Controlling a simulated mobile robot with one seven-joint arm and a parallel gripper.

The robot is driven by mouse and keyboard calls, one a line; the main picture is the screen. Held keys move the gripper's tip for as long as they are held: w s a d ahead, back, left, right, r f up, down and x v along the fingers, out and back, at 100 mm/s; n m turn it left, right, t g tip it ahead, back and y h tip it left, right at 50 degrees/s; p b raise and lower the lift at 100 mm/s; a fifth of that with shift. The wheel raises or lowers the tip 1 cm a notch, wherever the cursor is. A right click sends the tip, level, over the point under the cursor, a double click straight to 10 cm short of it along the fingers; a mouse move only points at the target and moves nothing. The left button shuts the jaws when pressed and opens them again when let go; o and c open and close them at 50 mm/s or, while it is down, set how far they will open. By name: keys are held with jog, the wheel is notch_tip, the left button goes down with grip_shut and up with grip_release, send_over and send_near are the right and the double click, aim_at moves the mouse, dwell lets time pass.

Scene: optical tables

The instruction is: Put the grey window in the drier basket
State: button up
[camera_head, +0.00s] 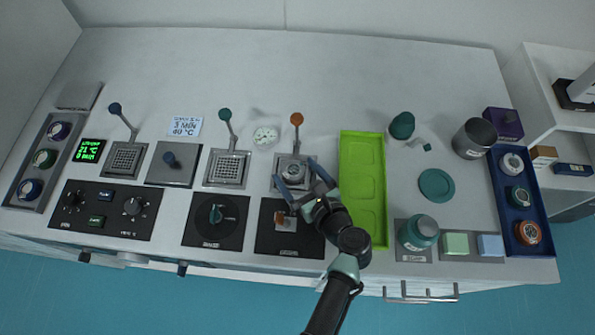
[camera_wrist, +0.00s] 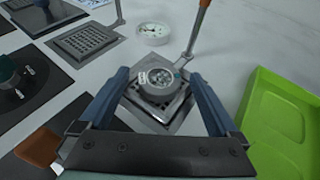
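A round grey window (camera_head: 294,170) lies on the square metal station with the orange-knobbed lever. In the wrist view the grey window (camera_wrist: 160,84) sits between my blue fingers, with visible gaps on both sides. My gripper (camera_head: 297,176) is open and holds nothing. Two square mesh baskets stand to the left: one by the teal lever (camera_head: 227,168) and one by the dark blue lever (camera_head: 124,159). Both look empty. I cannot tell from a label which basket is the drier's.
A green tray (camera_head: 345,150) stands just right of my gripper. Upright levers with an orange knob (camera_head: 297,119) and a teal knob (camera_head: 225,114) rise behind the stations. A round white gauge (camera_head: 265,137) lies between them. The back of the table is clear.

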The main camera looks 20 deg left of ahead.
jog(key=shift+r, duration=0.1)
jog(key=shift+s+d+r, duration=0.1)
jog(key=shift+d, duration=0.1)
jog(key=v, duration=1.1)
jog(key=shift+s+d+r, duration=0.1)
jog(key=shift+s+d, duration=0.05)
jog(key=shift+s, duration=0.05)
jog(key=w+d+r+n+t+h, duration=0.2)
jog(key=w+r+n, duration=0.3)
jog(key=w+r, duration=0.3)
jog(key=w+d+r+n+t+h, duration=0.1)
jog(key=w+r+n+t+h, duration=0.1)
jog(key=w+r+n, duration=0.6)
notch_tip(320, 180, up, 18)
jog(key=n+t+h, duration=0.2)
jog(key=n+t, duration=0.2)
jog(key=s+r+n+t+h, duration=0.1)
jog(key=s+r+n+t, duration=0.2)
jog(key=r, duration=0.7)
jog(key=s+r+n+t+h, duration=0.2)
jog(key=s+r, duration=0.4)
jog(key=r, duration=0.4)
jog(key=s+r+n+t+h, duration=0.1)
jog(key=s+r+n+t, duration=0.3)
jog(key=r, duration=0.6)
jog(key=shift+s+d+r+t, duration=0.4)
jog(key=shift+s+t, duration=0.15)
jog(key=shift+t, duration=0.25)
